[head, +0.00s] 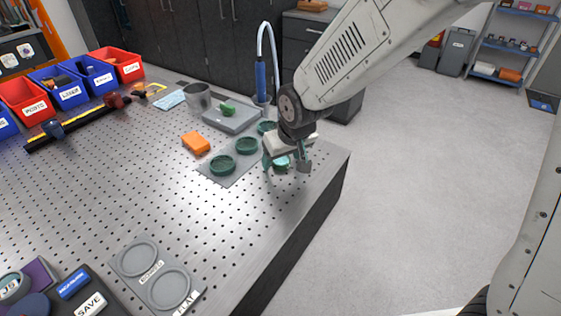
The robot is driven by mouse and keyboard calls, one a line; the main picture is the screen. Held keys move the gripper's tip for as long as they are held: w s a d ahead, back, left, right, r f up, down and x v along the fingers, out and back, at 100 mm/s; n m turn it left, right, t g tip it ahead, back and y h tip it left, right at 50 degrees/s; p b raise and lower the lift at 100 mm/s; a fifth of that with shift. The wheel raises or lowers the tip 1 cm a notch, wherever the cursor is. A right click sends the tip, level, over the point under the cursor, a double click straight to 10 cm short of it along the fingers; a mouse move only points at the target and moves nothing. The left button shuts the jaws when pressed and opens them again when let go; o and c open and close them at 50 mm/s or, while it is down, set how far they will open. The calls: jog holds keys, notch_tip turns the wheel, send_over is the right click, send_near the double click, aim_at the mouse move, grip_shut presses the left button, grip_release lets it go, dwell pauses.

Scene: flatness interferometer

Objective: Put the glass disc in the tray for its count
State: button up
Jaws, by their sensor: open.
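My gripper (286,164) is open and points down over the right end of the grey mat near the bench's right edge. A small teal round piece (281,161) shows between its fingers; I cannot tell whether it is the glass disc or whether the fingers touch it. Dark green round dishes (222,165) stand on the grey mat (233,180); any clear glass in them is too small to tell. A grey tray plate (141,279) with two round recesses lies at the front of the bench. Its nearer recess has a label that seems to read FLAT. Both recesses look empty.
An orange block (196,142) lies left of the mat. Behind are a grey plate with a green knob (228,109), a metal cup (197,96) and a blue-handled curved stand (261,80). Red and blue bins (68,90) line the back left. The bench's middle is clear.

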jog(key=c, duration=1.2)
jog(key=shift+o, duration=0.2)
